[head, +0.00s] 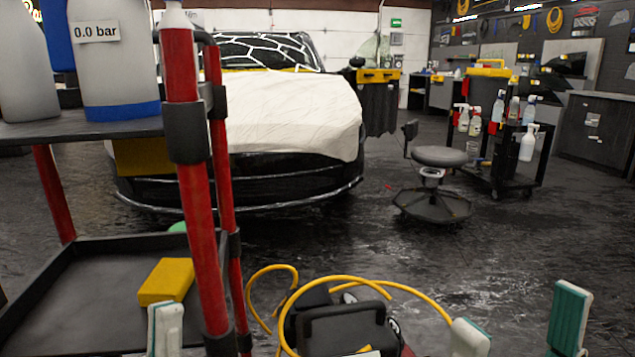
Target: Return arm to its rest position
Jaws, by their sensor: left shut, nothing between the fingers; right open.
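My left gripper (165,328) shows at the bottom left, in front of the lower shelf of a red-posted cart. Its pale fingertips are together with nothing between them. My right gripper (519,330) is at the bottom right. Its two fingers, with green pads, stand wide apart, and only dark floor shows between them. Most of both arms is out of the picture.
The cart (196,220) stands close at left, with a tank labelled "0.0 bar" (113,65) above and a yellow sponge (166,281) below. A black machine (340,325) with a yellow hose is between the grippers. A car (285,110), stool (438,157) and bottle cart (510,183) stand beyond.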

